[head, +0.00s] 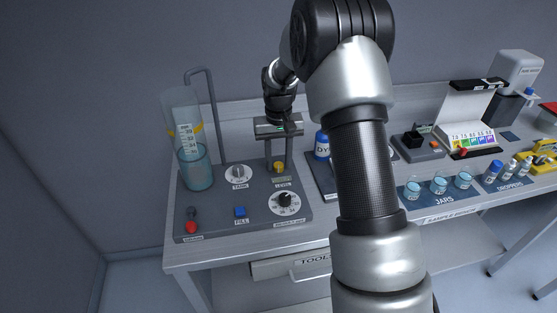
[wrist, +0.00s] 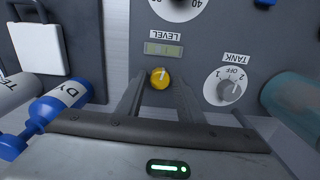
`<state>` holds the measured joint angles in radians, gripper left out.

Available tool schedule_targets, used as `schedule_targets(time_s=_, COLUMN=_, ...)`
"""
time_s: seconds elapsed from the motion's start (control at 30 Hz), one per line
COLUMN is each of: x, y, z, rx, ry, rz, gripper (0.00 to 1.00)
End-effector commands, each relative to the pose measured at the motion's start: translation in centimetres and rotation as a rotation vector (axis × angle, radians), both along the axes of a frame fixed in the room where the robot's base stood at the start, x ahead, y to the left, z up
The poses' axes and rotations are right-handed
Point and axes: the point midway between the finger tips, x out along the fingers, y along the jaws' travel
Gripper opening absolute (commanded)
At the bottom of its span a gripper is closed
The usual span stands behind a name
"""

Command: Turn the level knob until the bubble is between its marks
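The yellow level knob (head: 278,167) sits at the back of the grey control panel (head: 220,212). It also shows in the wrist view (wrist: 160,79) with a pale pointer line on its top. The small pale green level vial (wrist: 163,49) lies beside the knob, next to the upside-down LEVEL label. The bubble and marks are too small to make out. My gripper (head: 274,165) points down at the knob. In the wrist view its two fingers (wrist: 160,86) are apart, one on each side of the knob, with gaps showing. I cannot tell how far down they reach.
The TANK dial (wrist: 230,87) is close to one finger. A clear cylinder with water (head: 197,170) stands at the panel's left. A numbered black dial (head: 285,199), a blue FILL button (head: 240,212) and a red knob (head: 191,227) are in front. A blue DYE bottle (head: 321,146) stands right.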

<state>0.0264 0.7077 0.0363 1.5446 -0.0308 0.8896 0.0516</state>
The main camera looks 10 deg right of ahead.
Motion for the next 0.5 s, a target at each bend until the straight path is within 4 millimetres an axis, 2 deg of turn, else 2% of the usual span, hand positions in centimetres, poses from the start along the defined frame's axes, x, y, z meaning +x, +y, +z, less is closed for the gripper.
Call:
schedule_targets(time_s=0.37, x=0.0, y=0.0, z=0.2, rx=0.0, ry=-0.001, rz=0.001, gripper=0.43)
schedule_targets(time_s=0.5, x=0.1, y=0.0, z=1.5, rx=0.0, ry=-0.003, rz=0.001, gripper=0.43)
